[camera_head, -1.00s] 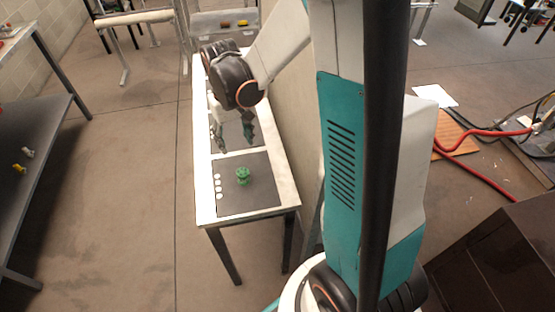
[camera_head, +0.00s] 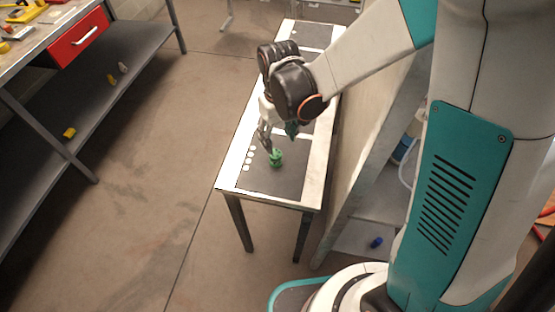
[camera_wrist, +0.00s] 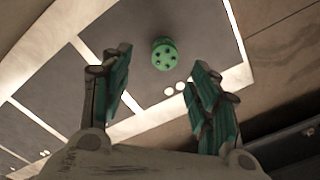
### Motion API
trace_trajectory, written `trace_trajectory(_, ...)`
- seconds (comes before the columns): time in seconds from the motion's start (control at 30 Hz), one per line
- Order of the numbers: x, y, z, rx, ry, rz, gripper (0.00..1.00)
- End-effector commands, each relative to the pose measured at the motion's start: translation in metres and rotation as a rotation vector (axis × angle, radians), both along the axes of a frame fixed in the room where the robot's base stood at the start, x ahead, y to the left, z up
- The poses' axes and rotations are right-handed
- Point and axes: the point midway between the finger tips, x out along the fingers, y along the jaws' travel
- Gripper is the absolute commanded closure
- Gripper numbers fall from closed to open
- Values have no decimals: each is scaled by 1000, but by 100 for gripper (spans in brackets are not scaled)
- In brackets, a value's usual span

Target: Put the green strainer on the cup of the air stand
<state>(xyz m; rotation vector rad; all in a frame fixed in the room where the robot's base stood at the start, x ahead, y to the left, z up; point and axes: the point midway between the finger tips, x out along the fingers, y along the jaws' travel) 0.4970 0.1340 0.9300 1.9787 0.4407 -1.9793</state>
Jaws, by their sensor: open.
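A small round green piece with dark holes, which looks like the strainer (camera_head: 276,158), sits on the near dark panel of the narrow white table (camera_head: 229,176). In the wrist view the strainer (camera_wrist: 164,54) shows beyond the fingertips, roughly between them in picture width. My gripper (camera_head: 279,138) is above the table, close to the strainer in the head view. In the wrist view my gripper (camera_wrist: 160,72) is open, its teal-padded fingers wide apart and nothing between them. I cannot make out the air stand or its cup.
White dots (camera_head: 248,162) mark the panel left of the strainer. A pale upright panel (camera_head: 372,140) stands close along the table's right side. A workbench with a red drawer (camera_head: 80,42) is at the left. Open floor (camera_head: 150,170) lies between bench and table.

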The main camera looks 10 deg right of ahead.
Motion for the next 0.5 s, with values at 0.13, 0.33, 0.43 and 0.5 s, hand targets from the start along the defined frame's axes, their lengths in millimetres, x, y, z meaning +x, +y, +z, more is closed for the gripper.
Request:
trace_trajectory(0.13, 0, 0, -17, 0, 0, -1, 44)
trace_trajectory(0.33, 0, 2, -26, 0, 0, 0, 44)
trace_trajectory(0.43, 0, 5, -37, 0, 0, 0, 44)
trace_trajectory(0.5, 0, 7, -48, 0, 0, 1, 44)
